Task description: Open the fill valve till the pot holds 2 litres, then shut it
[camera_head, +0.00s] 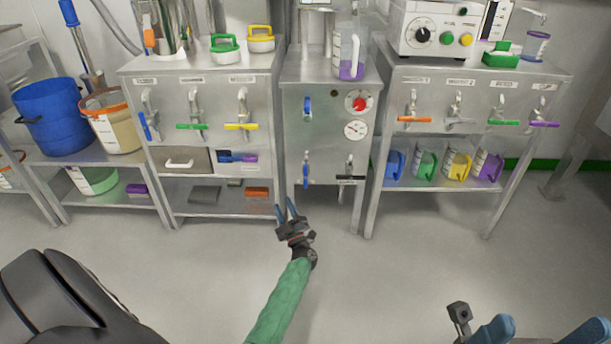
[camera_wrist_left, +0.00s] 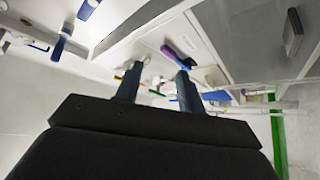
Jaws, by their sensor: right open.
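A steel cabinet (camera_head: 328,140) stands in the middle of the head view. Its front has an upper blue-handled valve (camera_head: 307,106), a lower blue-handled valve (camera_head: 305,180), a black-handled valve (camera_head: 349,179), a red knob (camera_head: 358,102) and a round gauge (camera_head: 355,130). I cannot tell which is the fill valve, nor see a pot or level marked as such. My left gripper (camera_head: 285,209) is open and empty, low in front of the cabinet's left side; its fingers also show apart in the left wrist view (camera_wrist_left: 158,78). My right gripper (camera_head: 543,328) is open at the bottom right, partly cut off.
A left bench (camera_head: 205,75) and a right bench (camera_head: 480,75) flank the cabinet, each with several coloured-handled taps. A purple-based clear jug (camera_head: 351,65) stands on the cabinet. Several jugs (camera_head: 457,166) sit on the lower right shelf. The floor in front is clear.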

